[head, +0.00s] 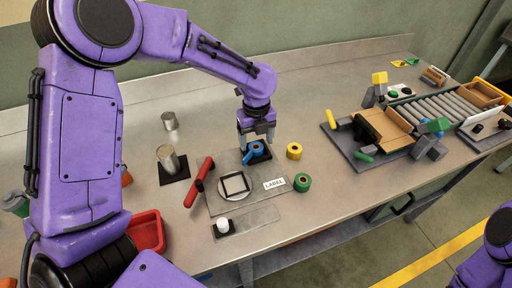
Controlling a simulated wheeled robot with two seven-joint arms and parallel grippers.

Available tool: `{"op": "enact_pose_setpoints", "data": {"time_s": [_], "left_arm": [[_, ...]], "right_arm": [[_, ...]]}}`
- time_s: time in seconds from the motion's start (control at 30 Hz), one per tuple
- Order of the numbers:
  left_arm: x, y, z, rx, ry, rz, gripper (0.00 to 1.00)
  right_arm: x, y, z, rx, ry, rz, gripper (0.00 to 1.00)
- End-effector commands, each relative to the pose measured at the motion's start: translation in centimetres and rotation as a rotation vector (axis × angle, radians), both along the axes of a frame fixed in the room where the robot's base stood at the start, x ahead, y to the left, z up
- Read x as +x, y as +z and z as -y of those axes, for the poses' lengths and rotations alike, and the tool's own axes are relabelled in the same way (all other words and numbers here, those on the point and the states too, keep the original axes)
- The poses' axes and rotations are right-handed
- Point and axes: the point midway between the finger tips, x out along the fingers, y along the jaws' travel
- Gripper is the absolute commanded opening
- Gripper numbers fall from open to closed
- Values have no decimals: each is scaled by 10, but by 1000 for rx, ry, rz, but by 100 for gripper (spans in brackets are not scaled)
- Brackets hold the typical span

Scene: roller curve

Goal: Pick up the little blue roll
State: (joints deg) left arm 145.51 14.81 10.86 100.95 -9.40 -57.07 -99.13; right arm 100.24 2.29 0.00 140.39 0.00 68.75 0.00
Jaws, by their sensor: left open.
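The little blue roll (254,148) sits at the back right of a grey mat on the table, on or beside a small dark base. My left gripper (257,140) points down directly over the blue roll, with its fingers at the roll's upper edge. The gripper is open, and I cannot tell whether the fingers touch the roll. Part of the roll is hidden by the fingers. My right arm shows only as a purple part at the lower right; its gripper is out of view.
A yellow roll (294,151) and a green roll (302,182) stand close by on the right. A white label card (274,184), a black square frame (235,184) and a red tool (199,183) lie nearby. A roller conveyor (430,108) stands at the right.

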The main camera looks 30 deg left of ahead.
Motion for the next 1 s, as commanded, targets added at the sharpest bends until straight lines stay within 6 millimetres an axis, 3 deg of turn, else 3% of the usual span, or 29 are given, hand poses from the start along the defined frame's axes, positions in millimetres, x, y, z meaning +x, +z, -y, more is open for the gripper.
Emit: {"op": "enact_pose_setpoints", "data": {"time_s": [0.13, 0.37, 0.53, 0.87, 1.0], "left_arm": [[-1, -18, -2, 1, 2, -1, 75], [-1, -20, -2, 0, 3, 1, 72], [-1, -20, -2, 0, 3, 1, 16], [-1, -18, -2, 0, 4, 0, 15], [0, -6, -2, -2, 4, 4, 15]], "right_arm": [[0, 4, 0, 0, 0, 1, 52], [0, 3, 0, -1, 0, 1, 52], [0, 3, 0, -1, 0, 1, 52], [0, 3, 0, -1, 0, 1, 52], [0, 2, 0, -1, 0, 1, 52]]}}
